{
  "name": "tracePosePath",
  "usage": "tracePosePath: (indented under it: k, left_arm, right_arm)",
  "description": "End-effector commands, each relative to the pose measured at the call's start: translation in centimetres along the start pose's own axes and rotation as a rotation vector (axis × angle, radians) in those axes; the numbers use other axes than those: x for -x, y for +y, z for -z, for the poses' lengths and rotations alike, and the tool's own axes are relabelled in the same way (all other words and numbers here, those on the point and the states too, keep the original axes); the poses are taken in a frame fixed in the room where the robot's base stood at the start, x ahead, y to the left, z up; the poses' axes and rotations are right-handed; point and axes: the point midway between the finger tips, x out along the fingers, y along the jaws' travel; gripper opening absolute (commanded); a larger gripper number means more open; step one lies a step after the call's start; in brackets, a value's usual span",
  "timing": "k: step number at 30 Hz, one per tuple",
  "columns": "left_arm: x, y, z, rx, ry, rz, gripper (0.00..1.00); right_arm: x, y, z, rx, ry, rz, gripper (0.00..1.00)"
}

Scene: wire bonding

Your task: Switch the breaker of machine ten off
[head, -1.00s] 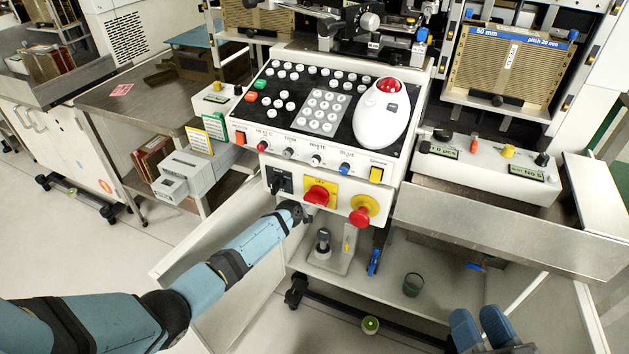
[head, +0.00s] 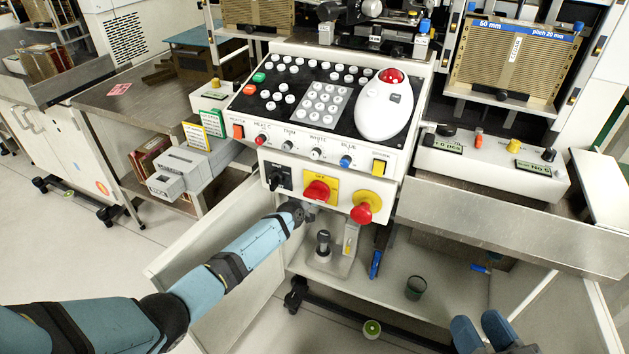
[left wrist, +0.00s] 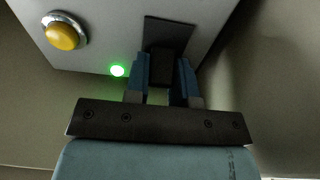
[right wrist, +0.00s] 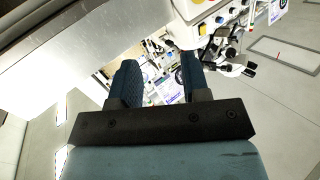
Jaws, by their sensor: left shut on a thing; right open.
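My left arm reaches in from the left to just below the front of the white console (head: 345,205); its fingertips are hidden there in the head view. In the left wrist view, my left gripper (left wrist: 166,75) is shut on a black breaker handle (left wrist: 161,70). The handle stands out from a dark plate (left wrist: 170,32) on a pale box face. A green light (left wrist: 117,71) glows to the left of the handle. My right gripper (head: 482,330) is open and empty, low at the right in the head view; it also shows in the right wrist view (right wrist: 155,85). No machine number is readable.
A yellow button (left wrist: 61,34) sits left of the light. The console carries a red rotary switch (head: 316,191), a red knob (head: 361,213) and a white trackball unit (head: 385,105). A metal ledge (head: 500,220) lies above my right gripper.

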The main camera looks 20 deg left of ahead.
Motion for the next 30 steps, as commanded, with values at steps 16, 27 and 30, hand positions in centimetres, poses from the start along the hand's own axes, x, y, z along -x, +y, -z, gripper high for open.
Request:
tracePosePath:
  k: [16, 27, 30]
  left_arm:
    - [0.3, 0.0, -0.5, -0.001, 0.161, -0.002, 0.00]
    - [0.3, 0.0, -0.5, 0.000, 0.159, -0.002, 0.49]
    - [0.3, 0.0, -0.5, 0.000, 0.159, -0.002, 0.49]
  right_arm:
    - [-1.0, 2.1, -0.5, 0.237, 0.093, -0.002, 0.43]
    - [-1.0, 2.0, -0.5, 0.236, 0.092, -0.001, 0.43]
    - [-1.0, 2.0, -0.5, 0.236, 0.092, -0.001, 0.43]
